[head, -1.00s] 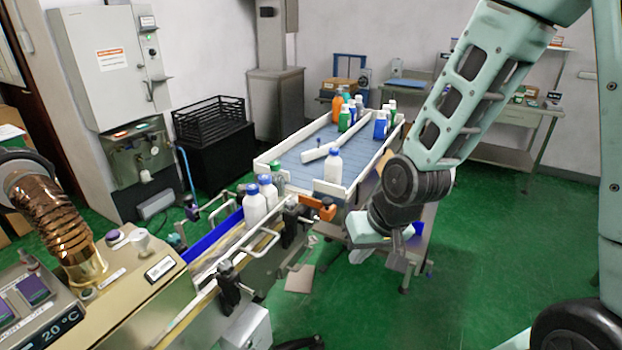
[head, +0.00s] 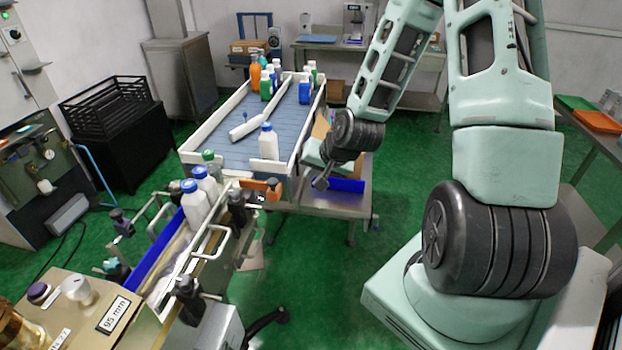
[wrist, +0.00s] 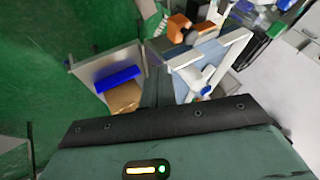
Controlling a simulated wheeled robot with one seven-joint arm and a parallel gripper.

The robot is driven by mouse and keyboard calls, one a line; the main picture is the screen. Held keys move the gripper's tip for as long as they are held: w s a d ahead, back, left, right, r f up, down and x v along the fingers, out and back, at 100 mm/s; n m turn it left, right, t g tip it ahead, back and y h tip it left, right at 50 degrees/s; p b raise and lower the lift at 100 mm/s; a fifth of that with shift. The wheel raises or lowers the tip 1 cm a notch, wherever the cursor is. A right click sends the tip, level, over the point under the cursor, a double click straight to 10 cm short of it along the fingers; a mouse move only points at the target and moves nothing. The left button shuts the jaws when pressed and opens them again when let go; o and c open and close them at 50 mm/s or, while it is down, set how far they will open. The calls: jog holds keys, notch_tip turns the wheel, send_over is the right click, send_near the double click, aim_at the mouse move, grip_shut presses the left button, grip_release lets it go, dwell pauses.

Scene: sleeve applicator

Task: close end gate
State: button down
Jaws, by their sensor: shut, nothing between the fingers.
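The infeed table (head: 225,150) has a blue-grey bed and white side rails. An open gap shows between this board and the near-left white rail (head: 207,159). An orange block (head: 262,188) sits just below the board. My gripper (head: 321,183) is shut and empty, to the right of the table's near corner and apart from the board.
White bottles (head: 195,200) stand in the conveyor lane at the near left. A steel shelf with a blue bin (head: 345,185) is under my gripper. Green floor is open to the right.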

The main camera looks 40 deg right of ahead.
jog(key=f+b, duration=0.1)
jog(key=b, duration=0.1)
jog(key=p, duration=0.3)
send_near(279, 188)
notch_tip(279, 188, down, 3)
jog(key=w+d, duration=0.1)
jog(key=shift+w+a+f+p, duration=0.1)
jog(key=shift+w+a+p, duration=0.1)
jog(key=shift+w, duration=0.2)
jog(key=shift+w+a+f+p, duration=0.1)
jog(key=shift+w+p, duration=0.1)
jog(key=shift+w, duration=0.2)
jog(key=w+a, duration=0.6)
jog(key=w, duration=0.2)
jog(key=shift+r+b, duration=0.15)
jog(key=shift+b, duration=0.15)
jog(key=shift+a, duration=0.15)
